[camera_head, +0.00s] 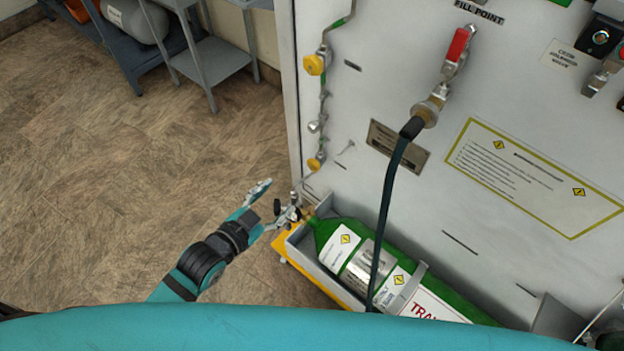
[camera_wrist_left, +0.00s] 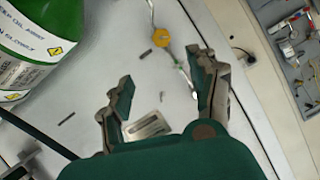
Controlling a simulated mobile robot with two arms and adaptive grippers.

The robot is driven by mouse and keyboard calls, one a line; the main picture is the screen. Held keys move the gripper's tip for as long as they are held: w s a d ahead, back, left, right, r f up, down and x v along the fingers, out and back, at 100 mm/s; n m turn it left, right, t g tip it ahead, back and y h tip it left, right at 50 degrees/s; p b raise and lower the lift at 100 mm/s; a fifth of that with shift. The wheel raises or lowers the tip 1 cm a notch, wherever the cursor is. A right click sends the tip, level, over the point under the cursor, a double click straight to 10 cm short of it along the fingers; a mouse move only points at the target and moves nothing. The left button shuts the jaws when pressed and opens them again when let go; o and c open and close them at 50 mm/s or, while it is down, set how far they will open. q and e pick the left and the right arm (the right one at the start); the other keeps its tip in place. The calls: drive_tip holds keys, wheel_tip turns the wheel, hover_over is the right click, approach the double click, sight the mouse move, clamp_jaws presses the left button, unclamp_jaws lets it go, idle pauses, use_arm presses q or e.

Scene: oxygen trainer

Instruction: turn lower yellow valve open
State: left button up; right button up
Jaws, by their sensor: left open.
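The lower yellow valve (camera_head: 315,164) sits on a thin pipe near the left edge of the white panel, just above the green cylinder's neck. A yellow valve, apparently the same one, shows in the left wrist view (camera_wrist_left: 160,38), beyond and between the spread fingers. My left gripper (camera_head: 276,203) is open and empty, below and left of the lower valve and apart from it. Its two fingers show in the left wrist view (camera_wrist_left: 165,78) with a wide gap. The upper yellow valve (camera_head: 314,65) is higher on the same pipe. My right gripper is not in view.
The green cylinder (camera_head: 345,232) lies in a grey and yellow tray along the panel's foot. A dark hose (camera_head: 390,200) hangs from the red-handled fitting (camera_head: 459,45). Grey shelving (camera_head: 215,60) stands at the upper left. The floor (camera_head: 110,180) left of the panel is clear.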

use_arm(q)
approach(312, 166)
drive_tip(key=b+x, duration=0.1)
drive_tip(key=x, duration=0.8)
drive_tip(key=shift+f, duration=0.15)
drive_tip(key=shift+w+d+f, duration=0.2)
drive_tip(key=shift+w+d, duration=0.05)
drive_tip(key=shift+w, duration=0.3)
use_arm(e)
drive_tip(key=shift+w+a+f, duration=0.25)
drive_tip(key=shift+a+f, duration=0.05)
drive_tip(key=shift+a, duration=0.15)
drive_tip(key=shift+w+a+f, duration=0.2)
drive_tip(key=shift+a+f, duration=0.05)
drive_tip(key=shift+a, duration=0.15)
